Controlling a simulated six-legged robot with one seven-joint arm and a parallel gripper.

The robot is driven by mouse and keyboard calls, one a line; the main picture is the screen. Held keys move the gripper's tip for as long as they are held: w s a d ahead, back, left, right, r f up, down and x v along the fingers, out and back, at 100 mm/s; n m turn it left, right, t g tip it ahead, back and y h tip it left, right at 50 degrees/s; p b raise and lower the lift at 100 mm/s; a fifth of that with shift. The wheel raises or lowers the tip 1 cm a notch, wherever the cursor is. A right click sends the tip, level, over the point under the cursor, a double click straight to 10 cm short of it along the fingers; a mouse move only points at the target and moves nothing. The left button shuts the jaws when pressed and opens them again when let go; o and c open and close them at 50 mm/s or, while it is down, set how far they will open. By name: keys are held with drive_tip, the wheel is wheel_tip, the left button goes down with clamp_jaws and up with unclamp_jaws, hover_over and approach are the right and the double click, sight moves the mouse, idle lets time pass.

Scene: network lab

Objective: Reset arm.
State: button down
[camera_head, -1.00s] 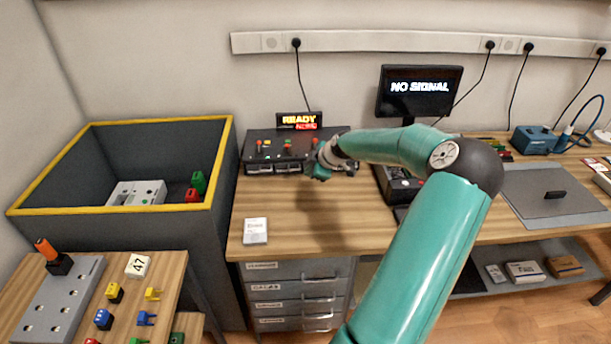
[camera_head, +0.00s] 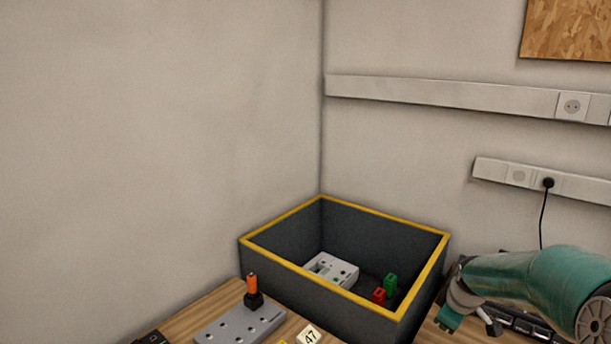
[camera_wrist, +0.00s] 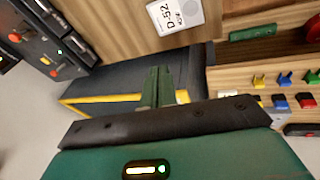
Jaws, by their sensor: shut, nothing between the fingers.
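My teal arm comes in from the right in the head view, with my gripper (camera_head: 452,316) at its left end, above the workbench right of the grey bin. In the wrist view my gripper (camera_wrist: 158,88) points away from the camera, its two green fingers together with nothing between them. Nothing is seen touching the fingertips. Part of the gripper is cut off or hidden by the wrist in the head view.
A dark grey bin (camera_head: 430,284) with a yellow rim holds a light grey block (camera_head: 332,270), a red piece (camera_head: 379,296) and a green piece (camera_head: 390,283). A D-52 card (camera_wrist: 174,13) lies on the bench.

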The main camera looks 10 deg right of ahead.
drive_tip(key=s+a+r+m, duration=0.1)
drive_tip(key=s+a+r, duration=0.25)
drive_tip(key=a, duration=0.25)
drive_tip(key=s+a+r+m+h, duration=0.1)
drive_tip(key=s+a+r, duration=0.1)
drive_tip(key=a+r, duration=0.3)
drive_tip(key=s+a+r+m, duration=0.1)
drive_tip(key=s+a+r, duration=0.1)
drive_tip(key=a, duration=0.6)
drive_tip(key=s+a+r+m+t+y, duration=0.1)
drive_tip(key=s+a+r+m+y, duration=0.1)
drive_tip(key=s+a, duration=0.7)
drive_tip(key=s+r+m, duration=0.1)
drive_tip(key=s, duration=0.2)
drive_tip(key=shift+a+r+m+t, duration=0.2)
drive_tip(key=shift+a+m+t, duration=0.1)
drive_tip(key=shift+m+t, duration=0.1)
drive_tip(key=shift+d, duration=0.15)
